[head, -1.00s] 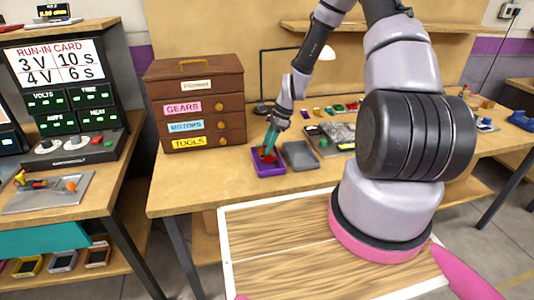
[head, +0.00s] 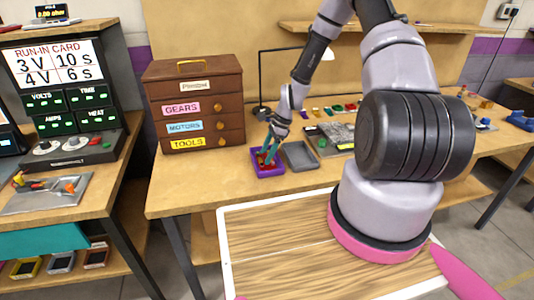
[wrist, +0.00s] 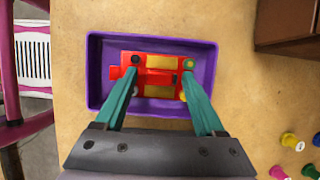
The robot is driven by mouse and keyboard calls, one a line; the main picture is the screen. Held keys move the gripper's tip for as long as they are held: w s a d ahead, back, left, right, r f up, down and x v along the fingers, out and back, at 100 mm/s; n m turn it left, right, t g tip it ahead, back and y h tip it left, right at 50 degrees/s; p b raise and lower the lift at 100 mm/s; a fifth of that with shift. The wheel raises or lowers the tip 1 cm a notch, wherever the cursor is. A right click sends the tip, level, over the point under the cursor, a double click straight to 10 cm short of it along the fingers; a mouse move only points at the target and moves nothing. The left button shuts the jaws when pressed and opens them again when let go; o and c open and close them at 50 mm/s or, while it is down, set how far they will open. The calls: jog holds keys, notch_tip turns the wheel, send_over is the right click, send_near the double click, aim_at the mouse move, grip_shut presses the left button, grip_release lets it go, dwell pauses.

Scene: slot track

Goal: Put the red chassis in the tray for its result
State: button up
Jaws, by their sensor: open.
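The red chassis (wrist: 150,75), with yellow patches on top, lies inside the purple tray (wrist: 98,70) in the wrist view. In the head view the purple tray (head: 268,174) stands near the front edge of the workbench, left of a grey tray, and the chassis is mostly hidden by my fingers. My gripper (wrist: 160,65) is open, its teal fingertips apart over the two ends of the chassis. I cannot tell whether they touch it. My gripper (head: 267,160) also shows above the purple tray in the head view.
A grey tray (head: 299,156) stands close to the right of the purple one. A brown drawer cabinet (head: 197,103) stands behind and to the left. Several coloured pegs (wrist: 292,141) stand at the right in the wrist view. Bench surface in front of the cabinet is clear.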

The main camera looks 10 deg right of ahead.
jog(key=s+d+r+n+t+h, duration=0.1)
jog(key=d+r+n, duration=0.15)
jog(key=r, duration=0.95)
jog(key=s+d+r+n+h, duration=0.1)
jog(key=d+r, duration=0.2)
jog(key=r, duration=0.9)
jog(key=s+r+n+t, duration=0.6)
jog(key=s+r+n, duration=0.4)
jog(key=s+r, duration=1.1)
notch_tip(320, 180, up, 3)
jog(key=shift+s+a+r, duration=0.15)
jog(key=shift+s+r, duration=0.05)
jog(key=shift+s, duration=0.05)
